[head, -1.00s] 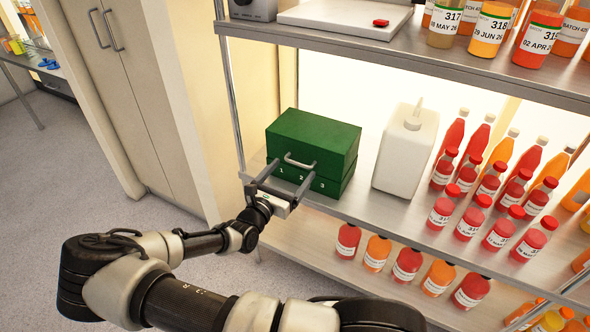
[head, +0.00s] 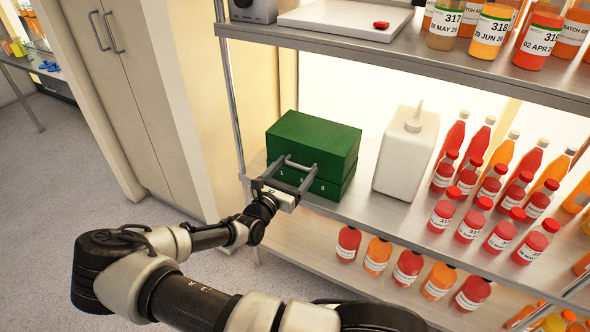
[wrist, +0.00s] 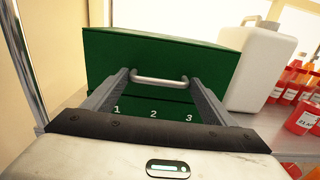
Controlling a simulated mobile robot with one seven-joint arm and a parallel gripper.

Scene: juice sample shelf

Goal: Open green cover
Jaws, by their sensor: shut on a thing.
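A green box with a green cover (head: 318,138) stands on the middle shelf and shows large in the wrist view (wrist: 150,48). The cover is down on the base, whose front carries the numbers 1, 2 and 3. A pale metal handle (wrist: 160,81) is on the cover's front. My gripper (head: 299,166) is at the box front, with a finger at each end of the handle. It is shut on the handle, which spans between the fingers in the wrist view (wrist: 158,76). The far side of the box is hidden.
A white jug (head: 405,155) stands right of the box, with rows of red and orange bottles (head: 483,190) beyond it. An upper shelf (head: 400,60) is above. A metal shelf post (head: 231,95) is at the left. The shelf strip before the jug is clear.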

